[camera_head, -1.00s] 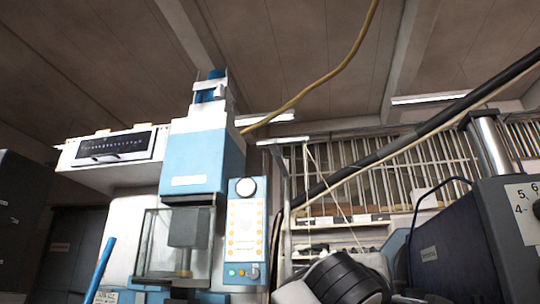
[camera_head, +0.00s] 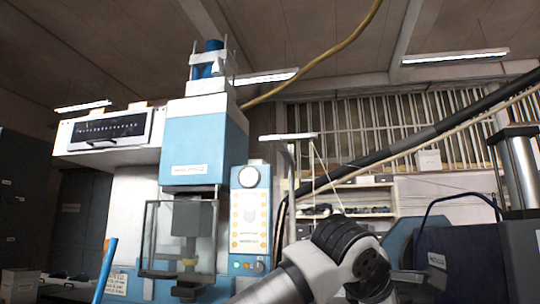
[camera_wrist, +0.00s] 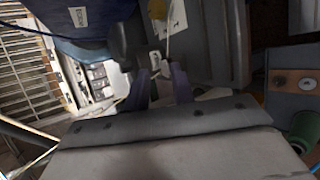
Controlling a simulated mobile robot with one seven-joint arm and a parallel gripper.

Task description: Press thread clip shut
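I cannot make out the thread clip in either view. In the wrist view my gripper (camera_wrist: 162,78) shows as two purplish fingers standing apart, with a gap between them and nothing clearly held. Its fingertips lie over a dark, cluttered background, and I cannot tell how far away that is.
A blue and white press machine (camera_head: 203,140) stands left of centre, with a button panel (camera_head: 249,220) beside it. A dark blue machine (camera_head: 450,255) stands at right. Shelves (camera_head: 350,203) are behind. The wrist view shows a green cylinder (camera_wrist: 303,128) at right.

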